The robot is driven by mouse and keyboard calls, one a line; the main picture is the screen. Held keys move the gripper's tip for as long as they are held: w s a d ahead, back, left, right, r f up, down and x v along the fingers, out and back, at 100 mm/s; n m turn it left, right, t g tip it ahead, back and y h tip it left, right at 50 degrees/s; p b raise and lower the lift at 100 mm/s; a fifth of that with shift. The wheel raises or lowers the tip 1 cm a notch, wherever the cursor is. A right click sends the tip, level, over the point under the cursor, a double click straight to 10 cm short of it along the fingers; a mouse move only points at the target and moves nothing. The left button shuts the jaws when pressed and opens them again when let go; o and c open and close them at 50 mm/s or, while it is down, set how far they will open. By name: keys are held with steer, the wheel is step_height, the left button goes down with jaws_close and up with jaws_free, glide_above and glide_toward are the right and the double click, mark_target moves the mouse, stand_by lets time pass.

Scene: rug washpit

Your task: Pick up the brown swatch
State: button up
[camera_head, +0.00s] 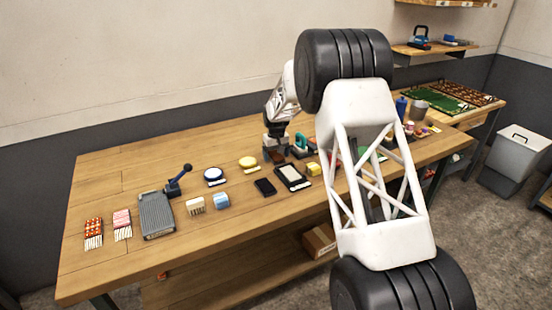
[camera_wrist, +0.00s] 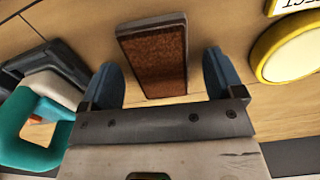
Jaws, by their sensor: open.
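The brown swatch (camera_wrist: 153,62) is a flat rectangular block with a rusty brown, carpet-like face and a dark edge, lying on the wooden bench. In the wrist view my gripper (camera_wrist: 160,75) is open, with one blue finger on each side of the swatch's near part. Clear gaps show between the fingers and its sides, so nothing is held. In the head view my gripper (camera_head: 276,146) is low over the back of the bench, and a small brown piece (camera_head: 279,158) shows just below it.
A teal-handled tool (camera_wrist: 40,110) lies close to the left finger, and a round yellow-rimmed item (camera_wrist: 290,47) is to the right in the wrist view. In the head view, a framed white pad (camera_head: 292,176) and black phone-like slab (camera_head: 265,187) lie in front. My arm hides the bench's right part.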

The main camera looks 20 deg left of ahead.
mark_target(276, 155)
steer(key=shift+c, duration=0.4)
steer(key=c, duration=0.9)
steer(key=shift+r, duration=0.1)
steer(key=shift+c, duration=0.2)
steer(key=shift+r, duration=1.7)
steer(key=s+d, duration=0.2)
steer(key=s, duration=0.2)
steer(key=s+d+r, duration=0.1)
steer(key=s+d, duration=0.2)
steer(key=s, duration=0.2)
steer(key=s+d, duration=0.2)
steer(key=s, duration=0.3)
steer(key=shift+d+r, duration=0.2)
steer(key=shift+d, duration=0.05)
steer(key=shift+n, duration=0.6)
steer(key=shift+w+d+r, duration=0.25)
steer(key=shift+w+r, duration=0.4)
steer(key=shift+r, duration=0.05)
steer(key=shift+w+d+r, duration=0.3)
steer(key=shift+w+r, duration=0.3)
steer(key=shift+r, duration=0.05)
steer(key=shift+w+d+r, duration=0.25)
steer(key=shift+w+r, duration=0.4)
steer(key=shift+r, duration=0.05)
